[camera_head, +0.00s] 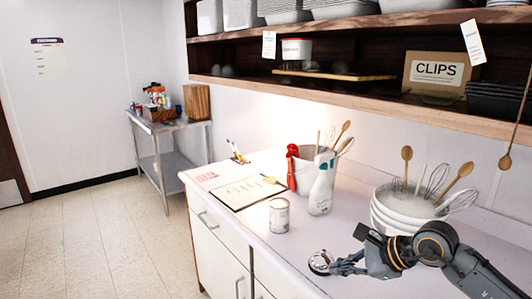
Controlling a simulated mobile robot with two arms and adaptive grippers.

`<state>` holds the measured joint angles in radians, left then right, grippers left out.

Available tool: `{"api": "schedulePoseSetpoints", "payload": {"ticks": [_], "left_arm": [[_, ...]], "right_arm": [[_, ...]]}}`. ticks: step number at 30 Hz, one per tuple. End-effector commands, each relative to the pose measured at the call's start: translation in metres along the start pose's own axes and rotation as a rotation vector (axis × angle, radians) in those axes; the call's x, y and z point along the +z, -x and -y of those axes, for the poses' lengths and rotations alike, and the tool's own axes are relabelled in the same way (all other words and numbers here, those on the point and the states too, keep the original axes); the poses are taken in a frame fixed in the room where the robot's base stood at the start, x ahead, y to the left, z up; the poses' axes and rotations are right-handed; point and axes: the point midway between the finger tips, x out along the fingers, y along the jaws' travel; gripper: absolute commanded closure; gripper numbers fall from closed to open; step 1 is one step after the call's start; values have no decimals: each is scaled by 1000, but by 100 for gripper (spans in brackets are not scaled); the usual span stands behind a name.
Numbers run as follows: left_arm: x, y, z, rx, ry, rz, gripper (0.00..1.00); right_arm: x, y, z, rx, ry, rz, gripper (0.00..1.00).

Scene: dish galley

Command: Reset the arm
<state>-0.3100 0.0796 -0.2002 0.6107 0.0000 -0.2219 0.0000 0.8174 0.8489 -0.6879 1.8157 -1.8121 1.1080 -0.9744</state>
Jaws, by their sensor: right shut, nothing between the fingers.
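My right arm comes in from the lower right, over the white counter (240,214). Its gripper (334,265) is shut and empty, pointing left above the front part of the counter. A small round silvery thing (319,261) shows right at the fingertips; I cannot tell whether they touch it. My left gripper is not in view.
A can (279,215), a white spray bottle (321,184) and a clipboard (238,193) are left of the gripper. Stacked bowls (382,214) with whisks and wooden spoons stand behind my arm. A loaded shelf (300,122) hangs above. The floor at left is clear.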

Motion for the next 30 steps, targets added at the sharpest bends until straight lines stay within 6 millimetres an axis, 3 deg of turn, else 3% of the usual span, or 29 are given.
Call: {"api": "schedulePoseSetpoints", "payload": {"ticks": [4,14,19,22,26,30], "left_arm": [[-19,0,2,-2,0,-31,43],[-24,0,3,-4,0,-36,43],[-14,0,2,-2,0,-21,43],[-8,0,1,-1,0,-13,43],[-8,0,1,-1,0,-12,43],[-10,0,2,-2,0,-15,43]], "right_arm": [[26,-9,-8,-10,-56,109,100],[105,-15,-23,-48,-319,477,100],[150,1,-21,-76,-602,762,100],[166,22,-13,-99,-878,977,100],[148,51,4,-153,-1369,1262,100],[81,63,2,-248,-1956,1477,100]]}}
